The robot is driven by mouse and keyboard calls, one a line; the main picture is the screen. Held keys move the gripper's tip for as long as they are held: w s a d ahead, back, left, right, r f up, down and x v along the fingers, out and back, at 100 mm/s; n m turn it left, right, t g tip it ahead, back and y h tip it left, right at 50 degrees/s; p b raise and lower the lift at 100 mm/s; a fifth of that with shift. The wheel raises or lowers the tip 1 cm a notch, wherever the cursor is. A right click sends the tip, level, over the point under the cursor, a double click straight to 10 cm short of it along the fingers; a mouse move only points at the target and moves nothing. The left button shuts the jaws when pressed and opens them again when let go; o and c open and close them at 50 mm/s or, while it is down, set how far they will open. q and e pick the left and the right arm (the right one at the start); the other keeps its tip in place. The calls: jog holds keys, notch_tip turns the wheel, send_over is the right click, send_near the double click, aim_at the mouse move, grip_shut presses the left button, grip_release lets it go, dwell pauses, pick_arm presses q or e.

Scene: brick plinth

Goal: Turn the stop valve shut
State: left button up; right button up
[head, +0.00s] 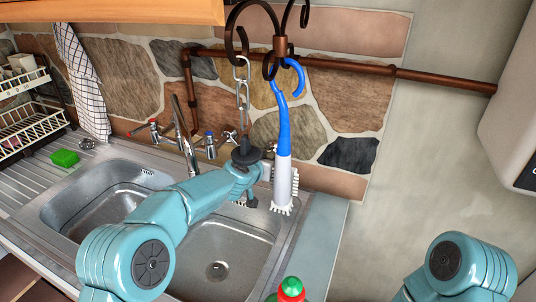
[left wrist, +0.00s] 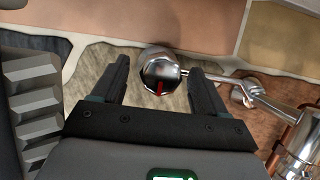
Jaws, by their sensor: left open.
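A round chrome valve end (left wrist: 162,74) with a small red mark shows in the left wrist view, with a thin chrome stem running right from it. It appears to be the stop valve. My left gripper (left wrist: 160,80) is open, with one black finger on each side of this chrome end; whether they touch it I cannot tell. In the head view my left arm reaches over the sink to the wall. Its dark gripper (head: 246,158) is partly hidden by hanging things, and its fingertips are unclear. My right arm shows at the lower right; its gripper is out of view.
A blue and white brush (head: 283,150) and a chain (head: 242,85) hang from a dark hook rack (head: 281,45) close to my left gripper. The sink (head: 120,172) has a tall tap (head: 184,135). A copper pipe (head: 350,66) crosses the stone wall.

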pick_arm(q)
jog(key=shift+w+d+f, duration=0.1)
jog(key=shift+w, duration=0.15)
jog(key=c, duration=1)
jog(key=shift+f+b, duration=0.15)
jog(key=shift+b, duration=0.15)
jog(key=shift+n+h, duration=0.3)
jog(key=shift+n, duration=0.2)
jog(key=o, duration=1)
jog(key=shift+r, duration=0.2)
